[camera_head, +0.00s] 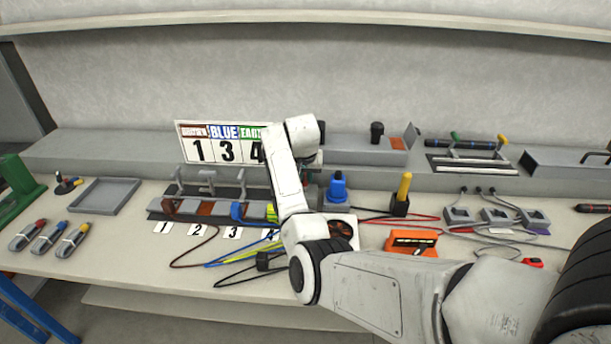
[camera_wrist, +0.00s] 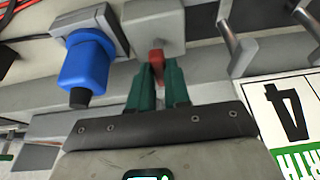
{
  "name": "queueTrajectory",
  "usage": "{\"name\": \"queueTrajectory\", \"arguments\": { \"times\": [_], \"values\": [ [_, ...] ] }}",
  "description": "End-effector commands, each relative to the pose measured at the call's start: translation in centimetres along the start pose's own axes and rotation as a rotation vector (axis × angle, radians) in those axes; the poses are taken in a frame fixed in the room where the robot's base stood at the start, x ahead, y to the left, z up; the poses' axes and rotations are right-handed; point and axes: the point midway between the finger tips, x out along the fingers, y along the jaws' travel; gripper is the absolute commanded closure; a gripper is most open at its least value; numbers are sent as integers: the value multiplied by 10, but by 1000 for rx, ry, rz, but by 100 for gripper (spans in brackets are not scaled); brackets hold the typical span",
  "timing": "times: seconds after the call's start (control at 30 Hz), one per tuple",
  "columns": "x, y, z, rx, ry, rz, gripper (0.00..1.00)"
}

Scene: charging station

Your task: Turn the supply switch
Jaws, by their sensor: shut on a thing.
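The supply switch shows in the wrist view as a small red lever (camera_wrist: 156,58) on a grey box (camera_wrist: 153,22). My gripper (camera_wrist: 157,76) has its green fingers on either side of the lever and is shut on it. The lever's lower part is hidden between the fingers. In the head view my arm hides the switch, and only a little of my gripper (camera_head: 313,180) shows beside the arm.
A blue connector (camera_wrist: 88,65) sits close beside the switch; it also shows in the head view (camera_head: 337,188). A number sign (camera_head: 222,142) and metal clamp levers (camera_head: 208,180) stand to the left. Loose cables (camera_head: 215,262) lie on the bench in front.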

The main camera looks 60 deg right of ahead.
Motion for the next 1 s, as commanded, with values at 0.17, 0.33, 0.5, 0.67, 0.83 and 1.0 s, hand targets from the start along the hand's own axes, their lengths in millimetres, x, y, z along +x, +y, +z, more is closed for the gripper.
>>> {"name": "queueTrajectory", "arguments": {
  "times": [0.17, 0.33, 0.5, 0.67, 0.83, 1.0],
  "values": [
    [0, -1, 0, 46, 0, 20, 100],
    [1, -2, 0, 139, 0, 59, 100],
    [2, -4, 0, 275, 0, 115, 100],
    [3, -6, -1, 417, 0, 173, 100],
    [4, -7, -1, 567, 1, 234, 100],
    [5, -9, -2, 715, 1, 296, 100]
  ]
}}
